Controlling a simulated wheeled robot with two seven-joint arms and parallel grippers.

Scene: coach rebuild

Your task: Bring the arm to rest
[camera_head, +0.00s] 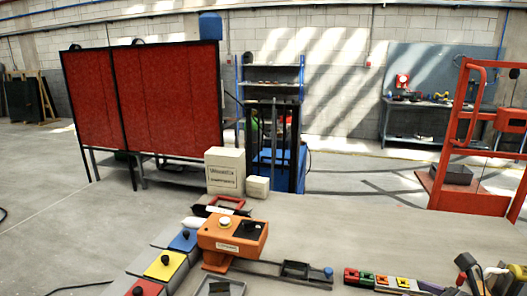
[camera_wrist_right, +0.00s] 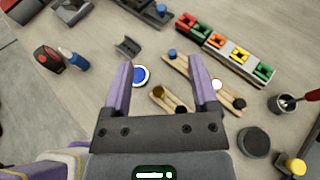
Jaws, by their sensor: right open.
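My right gripper (camera_wrist_right: 160,82) shows in the right wrist view with its two purple fingers spread apart. It is open and nothing is between the fingertips except the view of the worktable. It appears to be above the grey tabletop (camera_wrist_right: 95,100), over small parts including a blue-and-white round piece (camera_wrist_right: 141,75) and wooden strips with knobs (camera_wrist_right: 168,97). Something purple and dark at the lower right of the head view may be part of my right arm; I cannot tell. My left gripper is not in view.
On the table are an orange box with knobs (camera_head: 232,237), coloured tiles (camera_head: 164,265) and a row of coloured blocks (camera_head: 377,279). In the wrist view, a cup with a red-handled tool (camera_wrist_right: 285,104) and a dark disc (camera_wrist_right: 254,141) lie right. Bare tabletop (camera_head: 370,230) lies behind the blocks.

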